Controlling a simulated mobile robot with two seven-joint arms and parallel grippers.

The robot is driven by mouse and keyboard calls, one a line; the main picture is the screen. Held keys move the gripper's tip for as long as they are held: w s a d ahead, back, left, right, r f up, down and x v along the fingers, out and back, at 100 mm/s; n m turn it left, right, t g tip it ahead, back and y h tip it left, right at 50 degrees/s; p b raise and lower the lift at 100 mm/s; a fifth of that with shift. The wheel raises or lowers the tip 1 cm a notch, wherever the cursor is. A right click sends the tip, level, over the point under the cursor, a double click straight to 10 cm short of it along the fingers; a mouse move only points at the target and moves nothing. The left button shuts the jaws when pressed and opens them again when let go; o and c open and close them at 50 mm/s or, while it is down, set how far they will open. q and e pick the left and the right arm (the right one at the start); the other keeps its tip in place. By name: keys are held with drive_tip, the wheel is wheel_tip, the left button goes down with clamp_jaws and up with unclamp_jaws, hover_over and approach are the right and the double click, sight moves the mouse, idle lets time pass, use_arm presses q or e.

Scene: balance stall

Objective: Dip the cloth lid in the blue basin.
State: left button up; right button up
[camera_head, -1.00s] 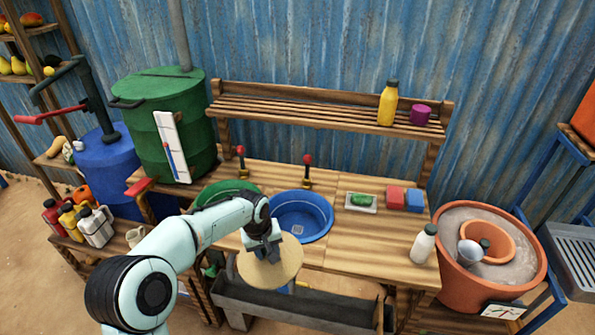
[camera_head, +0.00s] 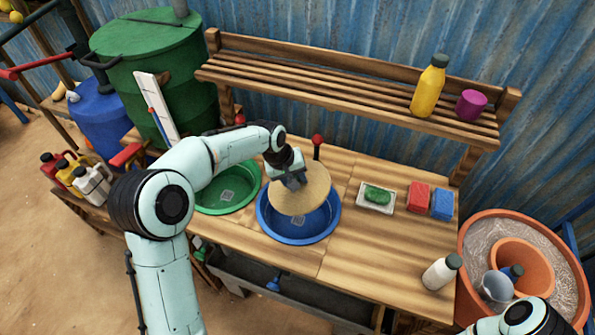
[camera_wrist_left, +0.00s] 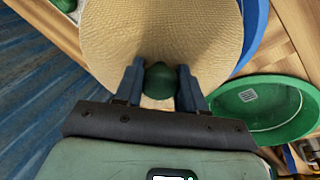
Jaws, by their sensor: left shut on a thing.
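The cloth lid (camera_head: 304,197) is a round tan disc with a dark green knob (camera_wrist_left: 160,80), seen in the wrist view. My left gripper (camera_head: 293,183) is shut on the knob; its fingers (camera_wrist_left: 160,75) stand on both sides of it. The lid is over the back part of the blue basin (camera_head: 268,226) and hides some of its inside. I cannot tell whether the lid touches the water. The basin's rim also shows beside the lid in the wrist view (camera_wrist_left: 255,25). Part of my right arm shows at the lower right, but its gripper is out of view.
A green basin (camera_head: 250,186) is left of the blue one. A red-topped tap (camera_head: 317,140) stands behind. A soap dish (camera_head: 363,200), red sponge (camera_head: 418,197), blue sponge (camera_head: 442,203) and white bottle (camera_head: 440,272) are to the right. The shelf (camera_head: 330,92) runs along the back.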

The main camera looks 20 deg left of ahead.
use_arm(q)
wheel_tip(320, 180, down, 2)
drive_tip(key=shift+s+b, duration=0.1)
drive_tip(key=shift+b, duration=0.35)
wheel_tip(320, 180, down, 8)
drive_tip(key=b, duration=0.4)
use_arm(e)
drive_tip(key=s+f, duration=0.3)
drive_tip(key=f, duration=0.3)
drive_tip(key=shift+s+f, duration=0.15)
drive_tip(key=shift+s, duration=0.05)
use_arm(q)
drive_tip(key=shift+r+p, duration=2.15)
drive_tip(key=shift+r, duration=2.05)
use_arm(e)
wheel_tip(320, 180, up, 5)
drive_tip(key=w, duration=0.2)
drive_tip(key=shift+w+r, duration=0.2)
drive_tip(key=shift+w, duration=0.15)
